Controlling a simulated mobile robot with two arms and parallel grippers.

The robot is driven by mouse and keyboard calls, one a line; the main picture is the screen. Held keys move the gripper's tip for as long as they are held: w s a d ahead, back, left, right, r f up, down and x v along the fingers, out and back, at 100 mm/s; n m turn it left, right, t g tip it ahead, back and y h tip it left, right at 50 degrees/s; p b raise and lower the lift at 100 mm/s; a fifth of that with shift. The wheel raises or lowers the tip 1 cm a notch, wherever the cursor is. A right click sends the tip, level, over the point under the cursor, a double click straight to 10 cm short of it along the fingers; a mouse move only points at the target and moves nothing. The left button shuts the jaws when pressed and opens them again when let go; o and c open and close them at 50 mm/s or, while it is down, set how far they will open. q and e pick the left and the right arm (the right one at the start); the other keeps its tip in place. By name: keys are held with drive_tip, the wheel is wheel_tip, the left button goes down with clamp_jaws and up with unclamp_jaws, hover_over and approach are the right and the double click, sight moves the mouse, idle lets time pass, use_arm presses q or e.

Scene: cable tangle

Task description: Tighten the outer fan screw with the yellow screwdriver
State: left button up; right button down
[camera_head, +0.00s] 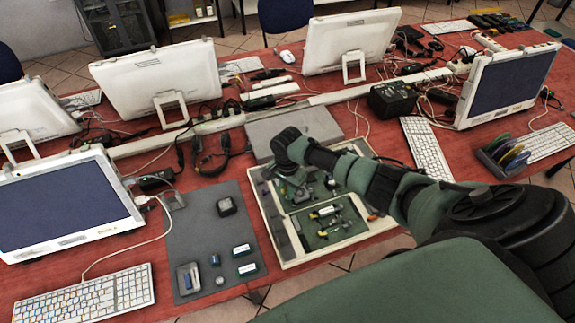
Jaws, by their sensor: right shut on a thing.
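Small tools with yellow parts (326,212) lie in the green front compartment of the case; I cannot tell whether one is the yellow screwdriver. A small dark block (226,206) sits on the grey mat (200,235) left of the case; I cannot tell whether it is the fan. No fan screw can be made out. My left gripper is out of view.
Small boxes (243,250) and a tray (188,279) stand on the mat's front part. White monitors (66,205), keyboards (85,296) and loose cables (200,160) surround the work area. A grey flat panel (310,122) lies behind the case. A disc rack (505,155) stands at the right.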

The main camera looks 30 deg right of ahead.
drive_tip(key=shift+s+a+f+m, duration=0.35)
drive_tip(key=shift+s+f+m, duration=0.05)
drive_tip(key=shift+s, duration=0.1)
drive_tip(key=shift+r+p, duration=0.1)
drive_tip(key=shift+p, duration=0.3)
drive_tip(key=shift+m, duration=0.3)
drive_tip(key=shift+w+d+m+p, duration=0.1)
drive_tip(key=shift+d+m+p, duration=0.05)
drive_tip(key=shift+m+p, duration=0.75)
drive_tip(key=shift+w+d+r+m+p, duration=0.1)
drive_tip(key=shift+m+p, duration=0.3)
drive_tip(key=shift+m, duration=0.4)
drive_tip(key=shift+w+d+m+p, duration=0.1)
drive_tip(key=shift+m+p, duration=0.25)
drive_tip(key=shift+m, duration=0.45)
drive_tip(key=shift+w+r+p, duration=0.15)
drive_tip(key=shift+r+p, duration=0.4)
drive_tip(key=shift+r, duration=0.15)
drive_tip(key=shift+r+p, duration=0.45)
drive_tip(key=shift+r, duration=0.3)
drive_tip(key=shift+w+r, duration=0.1)
drive_tip(key=shift+r, duration=2)
